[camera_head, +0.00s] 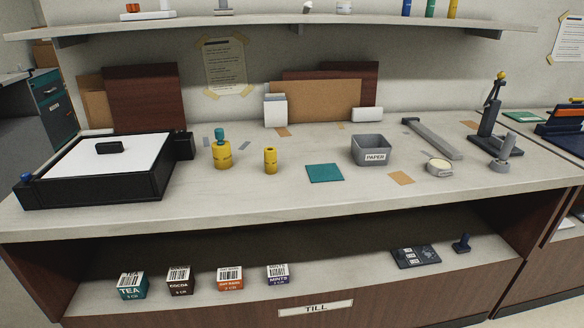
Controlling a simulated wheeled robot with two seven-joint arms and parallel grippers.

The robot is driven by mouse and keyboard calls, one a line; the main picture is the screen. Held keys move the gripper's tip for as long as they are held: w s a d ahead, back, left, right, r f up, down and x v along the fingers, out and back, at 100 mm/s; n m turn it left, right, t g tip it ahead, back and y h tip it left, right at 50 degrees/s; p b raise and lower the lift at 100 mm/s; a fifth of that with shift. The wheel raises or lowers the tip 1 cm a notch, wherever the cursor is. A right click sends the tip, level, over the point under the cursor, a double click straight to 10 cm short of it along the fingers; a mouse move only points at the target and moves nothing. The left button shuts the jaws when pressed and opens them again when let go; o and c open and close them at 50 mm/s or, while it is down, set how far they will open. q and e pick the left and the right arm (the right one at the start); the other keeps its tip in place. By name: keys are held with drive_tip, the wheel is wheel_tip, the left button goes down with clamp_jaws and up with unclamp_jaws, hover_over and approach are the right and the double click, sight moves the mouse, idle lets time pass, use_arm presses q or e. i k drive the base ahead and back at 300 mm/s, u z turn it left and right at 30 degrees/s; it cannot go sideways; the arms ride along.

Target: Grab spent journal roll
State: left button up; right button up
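No thing in view is clearly marked as the spent journal roll, and I cannot tell which object it is. A small yellow cylinder (270,161) stands upright on the counter (240,195), left of a teal square mat (325,173). A larger yellow container with a teal top (222,152) stands to its left. A grey bin labelled PAPER (371,151) stands right of the mat; its inside bottom is hidden. A black box with a white top (105,165) sits at the left, with a black block on it. Neither of my grippers is in view.
A round white-faced piece (439,167), a grey post on a base (503,155), a long grey bar (432,138) and a dark lever stand (490,125) occupy the counter's right. Several labelled boxes (230,278) sit on the lower shelf. The counter's front strip is mostly clear.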

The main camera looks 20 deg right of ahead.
sight(270, 153)
drive_tip(key=z, duration=1.35)
drive_tip(key=i, duration=0.9)
drive_tip(key=u, duration=0.8)
